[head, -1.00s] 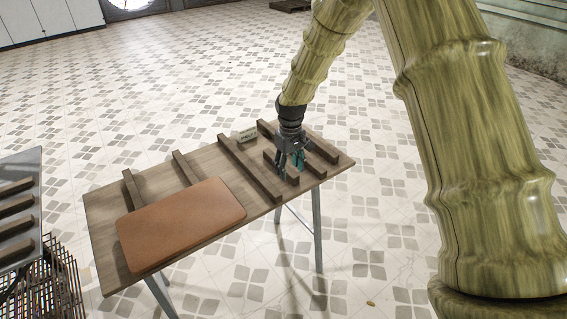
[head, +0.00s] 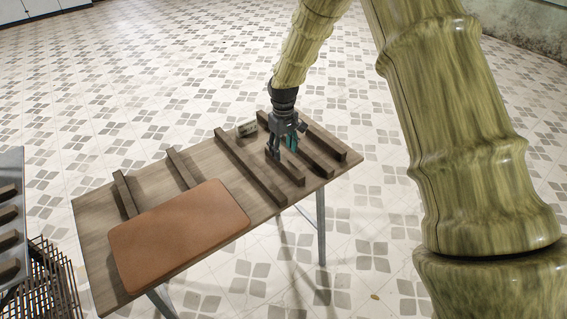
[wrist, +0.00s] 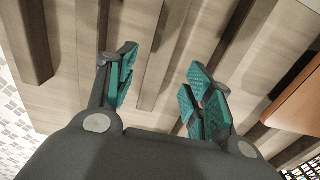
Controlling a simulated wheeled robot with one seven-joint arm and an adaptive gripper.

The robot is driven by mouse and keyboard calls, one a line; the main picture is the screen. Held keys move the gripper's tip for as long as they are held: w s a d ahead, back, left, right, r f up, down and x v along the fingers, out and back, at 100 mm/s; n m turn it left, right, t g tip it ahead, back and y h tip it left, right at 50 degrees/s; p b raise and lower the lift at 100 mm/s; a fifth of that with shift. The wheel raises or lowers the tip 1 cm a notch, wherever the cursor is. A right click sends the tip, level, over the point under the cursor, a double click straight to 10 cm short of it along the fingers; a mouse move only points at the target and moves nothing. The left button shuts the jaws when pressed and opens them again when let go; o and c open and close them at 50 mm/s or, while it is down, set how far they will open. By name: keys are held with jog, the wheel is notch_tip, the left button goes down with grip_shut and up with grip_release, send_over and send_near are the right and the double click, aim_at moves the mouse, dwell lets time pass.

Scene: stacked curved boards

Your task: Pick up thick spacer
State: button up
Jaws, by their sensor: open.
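Several dark brown wooden spacers lie as parallel bars on a wooden table (head: 92,215). I cannot tell for sure which one is the thick spacer. My gripper (head: 283,152) is above the right half of the table, over a shorter bar (head: 293,172), which its fingers partly hide. In the wrist view my gripper (wrist: 160,95) is open and empty, its teal pads wide apart. A bar (wrist: 163,55) runs between the fingers below. A wide bar (wrist: 27,42) shows at the left of that view.
An orange-brown board (head: 180,235) lies flat on the table's left part. A long bar (head: 248,165) lies between it and my gripper. Another rack with bars (head: 10,225) is at the far left.

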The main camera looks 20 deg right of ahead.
aim_at(284, 160)
jog(key=shift+f, duration=0.4)
jog(key=shift+s+f+p, duration=0.2)
jog(key=shift+f+p, duration=0.25)
jog(key=shift+f, duration=0.2)
jog(key=shift+w+d+f+p, duration=0.1)
jog(key=shift+f+p, duration=0.5)
jog(key=shift+f, duration=1.4)
grip_shut()
